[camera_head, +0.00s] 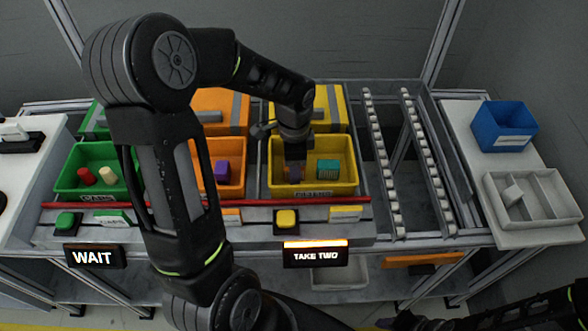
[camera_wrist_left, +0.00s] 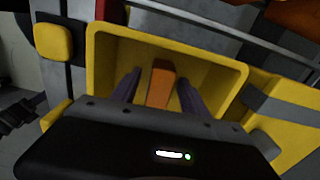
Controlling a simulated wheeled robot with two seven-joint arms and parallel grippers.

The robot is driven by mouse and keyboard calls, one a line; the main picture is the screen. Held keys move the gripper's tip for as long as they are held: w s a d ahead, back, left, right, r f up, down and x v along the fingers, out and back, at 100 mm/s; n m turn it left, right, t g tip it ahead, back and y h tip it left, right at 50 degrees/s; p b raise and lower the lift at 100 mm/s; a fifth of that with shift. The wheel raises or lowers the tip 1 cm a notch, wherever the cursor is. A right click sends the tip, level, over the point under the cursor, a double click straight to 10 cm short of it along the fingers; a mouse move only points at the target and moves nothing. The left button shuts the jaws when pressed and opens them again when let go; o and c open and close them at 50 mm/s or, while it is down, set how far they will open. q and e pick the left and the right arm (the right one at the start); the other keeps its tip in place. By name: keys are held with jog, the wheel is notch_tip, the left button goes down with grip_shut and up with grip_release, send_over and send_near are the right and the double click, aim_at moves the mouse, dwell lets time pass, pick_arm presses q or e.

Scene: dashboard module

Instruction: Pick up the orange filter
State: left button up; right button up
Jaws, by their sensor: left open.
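The orange filter (camera_wrist_left: 161,84) is a small block inside the yellow bin (camera_wrist_left: 236,68), seen in the left wrist view. My left gripper (camera_wrist_left: 157,90) reaches down into this bin, its dark fingers open on either side of the filter. I cannot tell whether they touch it. In the head view the left gripper (camera_head: 294,168) is over the left part of the yellow bin (camera_head: 345,187), and the filter (camera_head: 293,173) is mostly hidden by it. A teal block (camera_head: 327,168) lies in the same bin to the right. My right gripper is not clearly visible.
An orange bin (camera_head: 233,188) holds a purple block (camera_head: 222,170). A green bin (camera_head: 70,180) holds red and cream pieces. A lit sign (camera_head: 316,255) reads "TAKE TWO"; another (camera_head: 94,257) reads "WAIT". A blue bin (camera_head: 504,126) and grey tray (camera_head: 535,212) stand right of the roller rails.

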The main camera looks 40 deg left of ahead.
pick_arm(q)
jog(key=shift+c, duration=0.4)
grip_shut()
